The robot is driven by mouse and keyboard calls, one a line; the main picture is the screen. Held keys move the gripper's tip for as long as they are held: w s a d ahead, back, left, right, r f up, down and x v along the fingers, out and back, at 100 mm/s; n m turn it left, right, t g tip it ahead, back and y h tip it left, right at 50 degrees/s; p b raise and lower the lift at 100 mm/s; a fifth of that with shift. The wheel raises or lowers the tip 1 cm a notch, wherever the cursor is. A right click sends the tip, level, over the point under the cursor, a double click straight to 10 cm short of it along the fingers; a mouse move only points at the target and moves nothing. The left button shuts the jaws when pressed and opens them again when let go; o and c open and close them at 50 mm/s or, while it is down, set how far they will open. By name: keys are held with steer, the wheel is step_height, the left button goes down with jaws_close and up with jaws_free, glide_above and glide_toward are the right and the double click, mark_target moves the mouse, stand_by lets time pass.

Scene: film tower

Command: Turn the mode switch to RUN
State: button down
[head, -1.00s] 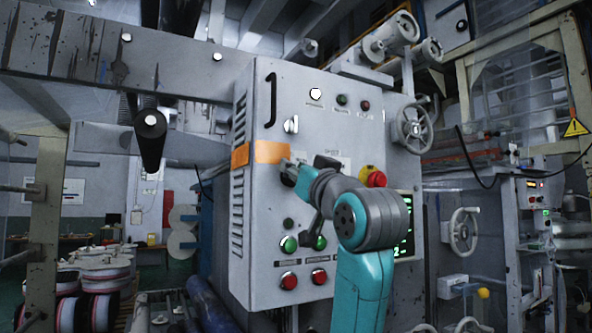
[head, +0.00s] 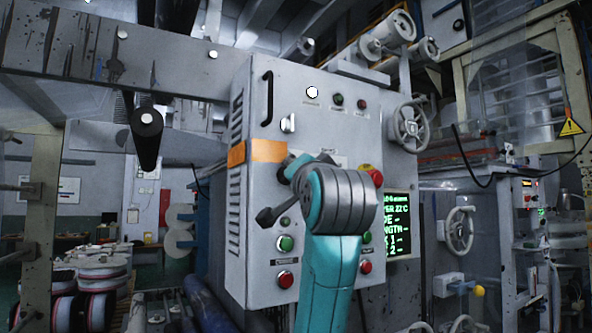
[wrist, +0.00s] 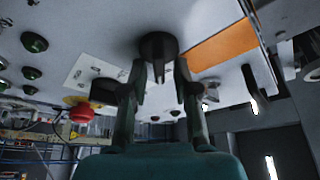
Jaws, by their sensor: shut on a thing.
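The mode switch shows in the wrist view as a round black knob (wrist: 158,46) on the grey panel, beside an orange stripe. My gripper (wrist: 170,74) reaches it with one finger on each side of its grip and is shut on it. In the head view my teal and grey arm covers the knob and most of my gripper, just below the orange stripe. The lettering around the switch cannot be read, so I cannot tell which position it points to.
The grey control cabinet (head: 240,205) carries green buttons (head: 285,243), red buttons (head: 285,279) and a red emergency stop (head: 376,177) close to my arm. A green-lettered display (head: 398,225) and a handwheel (head: 411,127) are at its right. In the wrist view the emergency stop (wrist: 82,113) is at left.

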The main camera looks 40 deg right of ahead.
steer(key=shift+m, duration=0.3)
steer(key=c, duration=1.2)
jaws_free()
steer(key=shift+f, duration=0.1)
steer(key=shift+c, duration=0.2)
steer(key=v, duration=1.2)
steer(key=shift+a, duration=0.1)
